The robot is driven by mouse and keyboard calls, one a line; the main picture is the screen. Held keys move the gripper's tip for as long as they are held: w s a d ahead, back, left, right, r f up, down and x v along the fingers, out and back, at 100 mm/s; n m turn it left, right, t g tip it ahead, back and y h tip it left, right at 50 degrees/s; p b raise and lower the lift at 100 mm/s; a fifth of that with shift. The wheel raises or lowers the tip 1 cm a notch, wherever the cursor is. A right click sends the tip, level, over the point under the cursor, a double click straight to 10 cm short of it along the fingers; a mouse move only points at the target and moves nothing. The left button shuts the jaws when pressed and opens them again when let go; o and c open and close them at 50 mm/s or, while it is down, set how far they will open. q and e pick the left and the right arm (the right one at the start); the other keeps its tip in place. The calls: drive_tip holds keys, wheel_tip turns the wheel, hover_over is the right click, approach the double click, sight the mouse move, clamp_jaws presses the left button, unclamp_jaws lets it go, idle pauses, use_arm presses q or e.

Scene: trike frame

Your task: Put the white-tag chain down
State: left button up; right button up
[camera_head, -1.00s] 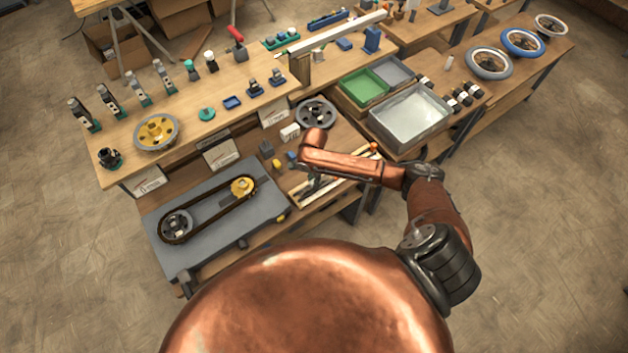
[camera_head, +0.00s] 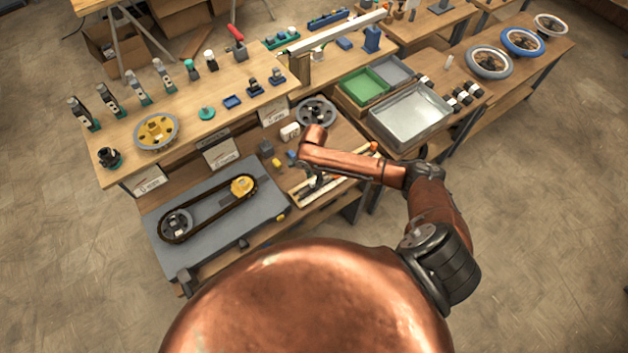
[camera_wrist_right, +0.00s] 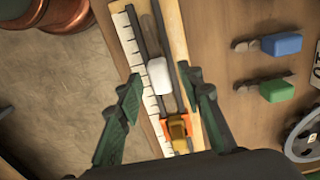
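In the right wrist view a white tag-like block (camera_wrist_right: 158,75) lies on a dark strip in a long wooden tray (camera_wrist_right: 180,45) with a ruler-like white scale. I cannot tell if that strip is a chain. My right gripper (camera_wrist_right: 160,112) is open, one finger on each side of the tray, with the white block beyond the tips and clear of both fingers. In the head view my right gripper (camera_head: 310,188) is small and partly hidden, over the tray (camera_head: 335,188). My left gripper is not in view.
An orange-and-yellow piece (camera_wrist_right: 177,132) sits in the tray near my palm. Blue (camera_wrist_right: 281,45) and green (camera_wrist_right: 276,90) pieces lie to the right. A dark chain (camera_head: 210,210) loops round two wheels on a grey plate (camera_head: 215,245). A green bin (camera_head: 363,88) stands behind.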

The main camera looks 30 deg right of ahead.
sight(314, 181)
wheel_tip(314, 181, up, 11)
idle(0.3)
